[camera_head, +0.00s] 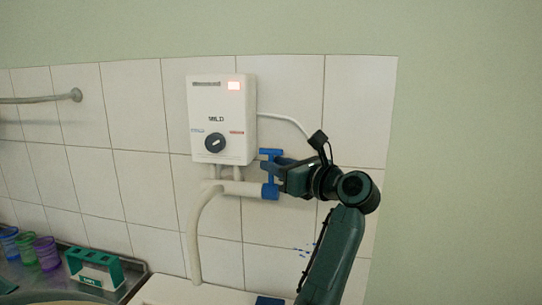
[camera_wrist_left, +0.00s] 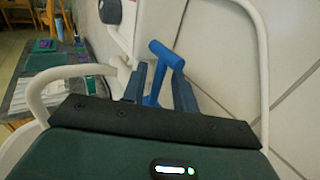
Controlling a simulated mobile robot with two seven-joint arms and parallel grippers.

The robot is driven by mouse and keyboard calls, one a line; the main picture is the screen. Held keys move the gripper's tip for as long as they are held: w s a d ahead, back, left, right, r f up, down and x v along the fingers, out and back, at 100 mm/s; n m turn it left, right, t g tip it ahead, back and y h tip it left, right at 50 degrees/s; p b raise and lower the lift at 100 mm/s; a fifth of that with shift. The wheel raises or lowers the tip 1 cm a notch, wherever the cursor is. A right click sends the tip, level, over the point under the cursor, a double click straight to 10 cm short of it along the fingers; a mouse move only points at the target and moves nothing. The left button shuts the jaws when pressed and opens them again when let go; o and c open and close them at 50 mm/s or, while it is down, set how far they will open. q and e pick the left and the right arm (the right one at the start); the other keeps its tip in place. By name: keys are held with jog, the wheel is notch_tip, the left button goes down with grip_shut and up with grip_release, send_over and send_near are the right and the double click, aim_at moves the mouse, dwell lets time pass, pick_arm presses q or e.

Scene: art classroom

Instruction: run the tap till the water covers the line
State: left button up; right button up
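The tap's blue T-shaped handle (camera_head: 270,155) sits on the white pipe below the wall-mounted water heater (camera_head: 221,118). My left gripper (camera_head: 282,170) is at the handle from the right. In the left wrist view, the blue handle (camera_wrist_left: 166,54) rises between the two fingers of my left gripper (camera_wrist_left: 160,85). The fingers look apart, with some space around the handle's stem; contact is hard to judge. No running water and no fill line show in either view. My right gripper is not in view.
A white pipe (camera_head: 193,236) runs down from the heater. Coloured cups (camera_head: 46,252) and a green rack (camera_head: 95,267) stand on the metal counter at lower left. A beige rim (camera_head: 62,298) shows at the bottom edge. The wall at right is bare.

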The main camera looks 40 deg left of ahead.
pick_arm(q)
jog(key=shift+w+a, duration=0.15)
jog(key=shift+a, duration=1)
jog(key=shift+c, duration=0.6)
grip_shut()
